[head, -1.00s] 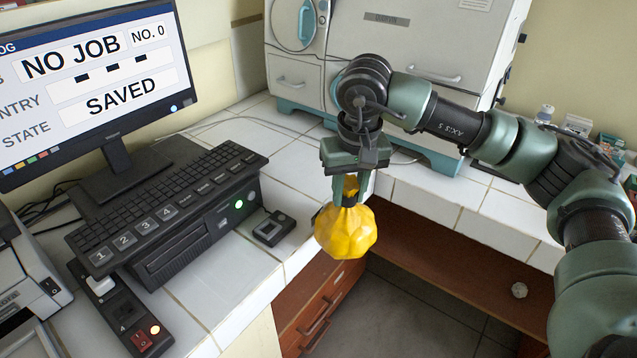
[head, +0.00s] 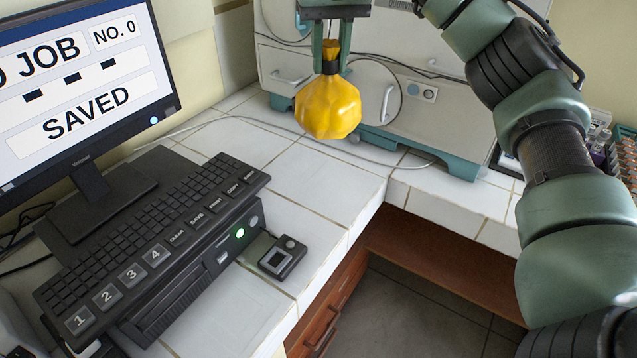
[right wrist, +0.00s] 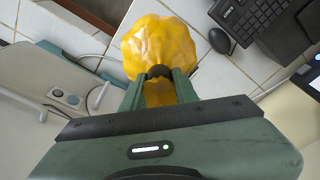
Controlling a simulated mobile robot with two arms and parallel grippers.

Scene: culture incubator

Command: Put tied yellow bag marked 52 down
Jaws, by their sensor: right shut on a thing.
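The bag is in the air in front of the white incubator, over the tiled counter. Its number cannot be read. In the right wrist view the yellow bag (right wrist: 160,48) sits beyond the two green fingers of the right gripper (right wrist: 160,82), which grip its neck. Tiles show behind it. My left gripper is not in view.
White tiled counter (head: 300,195) has clear room below the bag and to its left. The incubator (head: 400,110) stands behind. A keyboard (head: 150,240), a monitor (head: 80,90) and a small dark device (head: 281,257) are at left. A gap with a brown drawer (head: 330,310) opens at front.

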